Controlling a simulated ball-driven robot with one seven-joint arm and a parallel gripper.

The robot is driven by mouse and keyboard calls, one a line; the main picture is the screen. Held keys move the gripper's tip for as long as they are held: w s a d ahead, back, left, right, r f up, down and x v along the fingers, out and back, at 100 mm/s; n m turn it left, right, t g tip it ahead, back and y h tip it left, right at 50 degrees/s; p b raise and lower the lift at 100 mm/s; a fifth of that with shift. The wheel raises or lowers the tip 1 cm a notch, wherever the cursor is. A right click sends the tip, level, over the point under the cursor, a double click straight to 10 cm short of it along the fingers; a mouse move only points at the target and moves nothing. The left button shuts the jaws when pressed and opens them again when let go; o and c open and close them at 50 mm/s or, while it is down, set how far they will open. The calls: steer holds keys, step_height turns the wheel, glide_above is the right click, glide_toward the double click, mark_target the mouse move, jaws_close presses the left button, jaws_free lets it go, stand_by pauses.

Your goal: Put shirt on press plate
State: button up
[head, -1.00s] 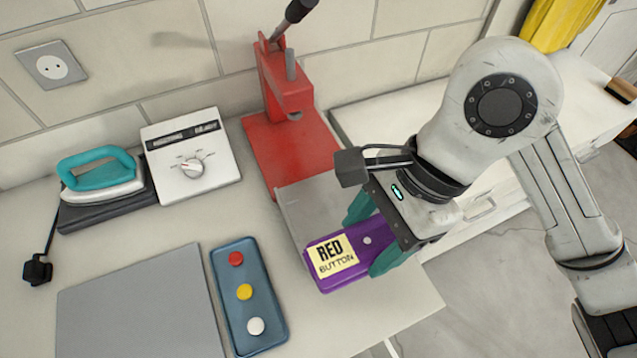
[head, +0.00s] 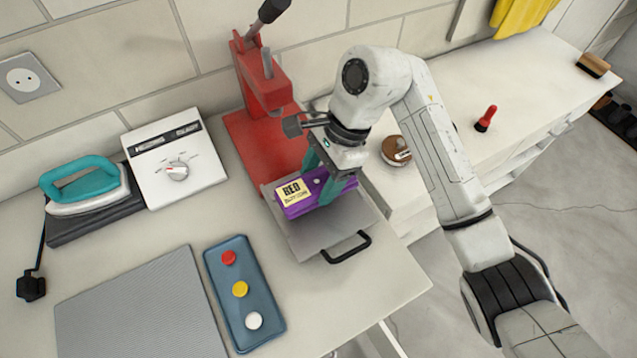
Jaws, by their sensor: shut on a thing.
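The shirt (head: 308,198) is a folded purple bundle with a cream label reading "RED BUTTON". My gripper (head: 328,185) is shut on it, with its teal fingers on either side. The shirt is over the grey press plate (head: 308,241), at its upper part near the red press (head: 262,130). The plate has a black handle at its front. I cannot tell whether the shirt touches the plate or hangs just above it. Part of the shirt is hidden behind the fingers.
A blue tray (head: 266,309) holds a red, a yellow and a white button. A grey mat (head: 140,312), a white control box (head: 173,157) and a teal iron (head: 85,187) lie to the left. A round brown tin (head: 396,151) stands right of my gripper.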

mark_target(319, 188)
steer(key=shift+w+a+f, duration=0.15)
steer(key=shift+w+f, duration=0.05)
steer(key=shift+f, duration=0.15)
step_height(319, 188, down, 2)
steer(key=shift+f+p, duration=0.1)
steer(key=shift+p, duration=0.5)
steer(key=shift+f, duration=0.45)
steer(key=shift+f, duration=0.2)
steer(key=o, duration=1.1)
steer(key=shift+r, duration=0.1)
steer(key=b+v, duration=0.2)
steer(key=v, duration=1)
steer(key=shift+w+r, duration=0.1)
